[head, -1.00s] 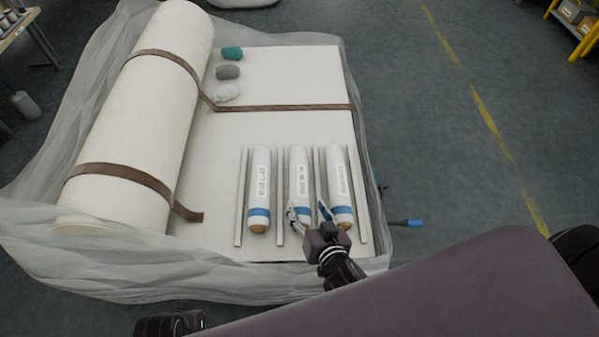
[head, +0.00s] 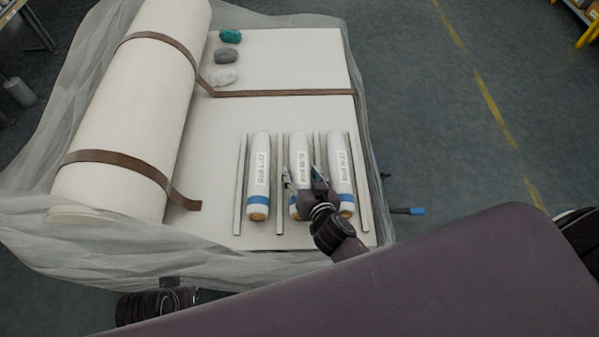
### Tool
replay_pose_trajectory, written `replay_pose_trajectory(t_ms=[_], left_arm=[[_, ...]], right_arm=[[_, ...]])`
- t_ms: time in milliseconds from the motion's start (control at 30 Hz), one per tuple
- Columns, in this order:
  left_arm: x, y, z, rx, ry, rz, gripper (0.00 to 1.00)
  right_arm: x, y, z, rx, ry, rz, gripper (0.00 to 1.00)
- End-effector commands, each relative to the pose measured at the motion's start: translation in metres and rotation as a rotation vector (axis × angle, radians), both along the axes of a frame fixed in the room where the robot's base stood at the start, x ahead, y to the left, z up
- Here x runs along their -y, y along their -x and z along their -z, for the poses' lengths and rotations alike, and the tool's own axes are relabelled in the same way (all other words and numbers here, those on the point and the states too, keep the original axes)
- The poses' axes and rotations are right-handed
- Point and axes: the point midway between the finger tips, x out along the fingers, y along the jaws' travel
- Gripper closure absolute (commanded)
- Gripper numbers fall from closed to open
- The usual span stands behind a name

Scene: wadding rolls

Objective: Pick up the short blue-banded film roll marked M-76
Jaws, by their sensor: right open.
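Three short white film rolls with blue bands lie side by side on the flat white sheet. The middle roll (head: 299,152) has a label that seems to read M-76. My right gripper (head: 302,176) is open over the lower part of this roll, one finger towards each side. It hides part of the blue band and lower end. I cannot tell whether the fingers touch the roll. The left roll (head: 259,168) and right roll (head: 340,165) carry other labels.
Thin pale rails (head: 279,190) run between and beside the rolls, close to my right gripper. A big white wadding roll (head: 130,110) with brown straps lies left. Teal, grey and white wads (head: 226,56) lie at the back. The sheet's middle is mostly free.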

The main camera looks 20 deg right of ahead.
Motion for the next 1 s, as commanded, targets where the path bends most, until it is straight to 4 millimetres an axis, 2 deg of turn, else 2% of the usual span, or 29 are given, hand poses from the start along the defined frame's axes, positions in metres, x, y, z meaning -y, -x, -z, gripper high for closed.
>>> replay_pose_trajectory(t_ms=[200,667,767,1000], left_arm=[[-0.0002,0.0001,-0.0007,0.0,0.0,0.0,1.0],[0.0001,-0.0002,-0.0008,0.001,0.0,0.0,1.0],[0.0001,-0.0003,-0.0009,0.001,0.0,0.0,1.0],[0.0003,-0.001,-0.0016,0.004,0.001,0.0,1.0]], right_arm=[[-0.0001,0.0,0.0002,-0.001,0.0,0.0,0.46],[0.0001,0.0003,0.0003,-0.001,0.001,0.0,0.96],[-0.0002,-0.0007,-0.0015,0.003,0.001,-0.001,1.0],[0.0002,-0.0002,-0.0023,0.001,0.001,0.0,1.0]])
